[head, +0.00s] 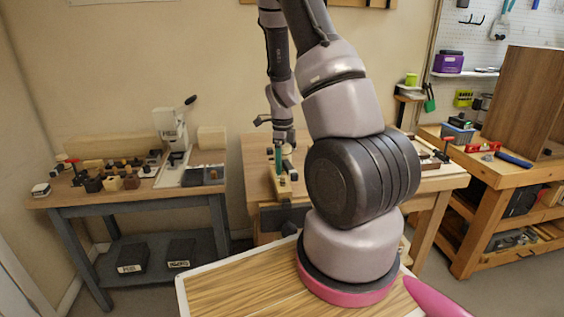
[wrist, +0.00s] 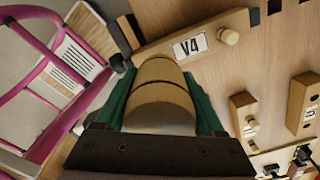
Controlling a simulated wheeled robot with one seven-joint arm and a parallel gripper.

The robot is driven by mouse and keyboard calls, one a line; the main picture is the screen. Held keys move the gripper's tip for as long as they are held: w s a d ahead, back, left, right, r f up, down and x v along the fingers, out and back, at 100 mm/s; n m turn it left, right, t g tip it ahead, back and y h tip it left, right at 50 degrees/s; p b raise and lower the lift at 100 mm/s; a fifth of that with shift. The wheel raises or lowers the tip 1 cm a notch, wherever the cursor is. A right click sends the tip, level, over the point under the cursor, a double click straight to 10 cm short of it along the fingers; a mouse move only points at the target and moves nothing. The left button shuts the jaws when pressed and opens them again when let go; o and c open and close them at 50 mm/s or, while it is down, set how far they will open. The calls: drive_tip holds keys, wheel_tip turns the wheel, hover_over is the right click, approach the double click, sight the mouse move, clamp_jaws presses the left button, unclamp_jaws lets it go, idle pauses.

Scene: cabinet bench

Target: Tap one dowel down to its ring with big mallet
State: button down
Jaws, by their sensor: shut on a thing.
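My gripper (wrist: 163,110) has green fingers on both sides of a thick pale wooden cylinder, which I take to be the big mallet (wrist: 160,88). It is shut on it. Thin dark lines run around the wood; its far end is hard to make out. Just beyond is a wooden block labelled V4 (wrist: 190,46), with a round dowel (wrist: 229,36) sticking out. Whether the mallet touches this block cannot be told. In the head view my gripper (head: 280,158) is low over the middle bench (head: 255,150), partly hidden by my arm.
More wooden blocks with pegs (wrist: 245,115) stand at the right in the wrist view. In the head view, a left bench (head: 130,196) holds small blocks and a press (head: 172,130). A right bench (head: 480,165) carries tools and a brown cabinet (head: 525,95).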

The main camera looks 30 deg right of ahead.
drive_tip(key=shift+f, duration=1.4)
drive_tip(key=shift+r, duration=0.1)
drive_tip(key=shift+r, duration=0.9)
drive_tip(key=shift+f, duration=1.25)
drive_tip(key=shift+r, duration=1)
